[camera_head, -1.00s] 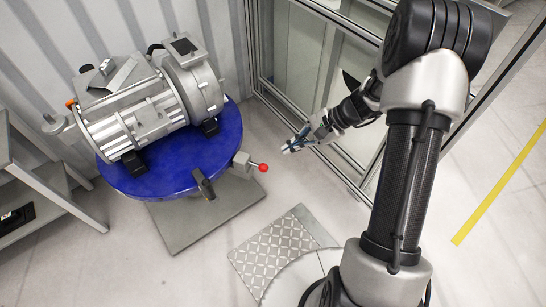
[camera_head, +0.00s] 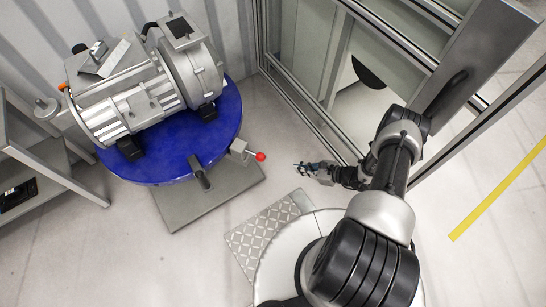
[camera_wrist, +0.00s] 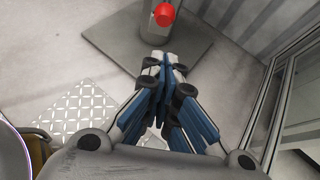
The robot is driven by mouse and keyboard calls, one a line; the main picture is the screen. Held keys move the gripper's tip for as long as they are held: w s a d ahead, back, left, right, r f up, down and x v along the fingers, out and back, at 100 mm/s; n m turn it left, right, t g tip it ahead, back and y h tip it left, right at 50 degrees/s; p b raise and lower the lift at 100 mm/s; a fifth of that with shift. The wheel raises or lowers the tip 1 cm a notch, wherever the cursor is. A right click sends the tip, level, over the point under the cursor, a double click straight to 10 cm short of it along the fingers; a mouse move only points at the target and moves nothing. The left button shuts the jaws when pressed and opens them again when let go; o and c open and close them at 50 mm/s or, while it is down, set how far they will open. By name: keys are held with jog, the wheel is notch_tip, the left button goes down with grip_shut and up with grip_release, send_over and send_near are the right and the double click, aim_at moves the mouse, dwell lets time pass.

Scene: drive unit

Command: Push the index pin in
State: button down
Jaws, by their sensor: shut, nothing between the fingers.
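The index pin (camera_head: 260,156) has a red ball knob on a short rod. It sticks out to the right of a grey block (camera_head: 239,147) at the edge of the blue round turntable (camera_head: 160,166). My gripper (camera_head: 298,169) is shut and empty, a short way right of the knob and apart from it. In the wrist view the red knob (camera_wrist: 164,14) shows at the top, beyond the closed fingertips (camera_wrist: 162,58). The block and rod are mostly hidden or cut off there.
A grey motor unit (camera_head: 138,100) sits on the turntable. A dark handle (camera_head: 199,172) stands at its front edge. A framed glass partition (camera_head: 310,60) rises behind my arm. A grey shelf (camera_head: 50,160) stands at left. Open floor lies around the base plate (camera_head: 210,205).

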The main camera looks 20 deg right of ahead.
aim_at(260, 157)
jog(key=shift+s+f, duration=0.1)
jog(key=shift+f, duration=0.15)
jog(key=w+r+b+x, duration=0.1)
jog(key=r+b+x, duration=0.1)
jog(key=x, duration=1.1)
jog(key=shift+a+f+b, duration=0.2)
jog(key=shift+a+b, duration=0.3)
jog(key=shift+b, duration=0.3)
jog(key=shift+w, duration=0.1)
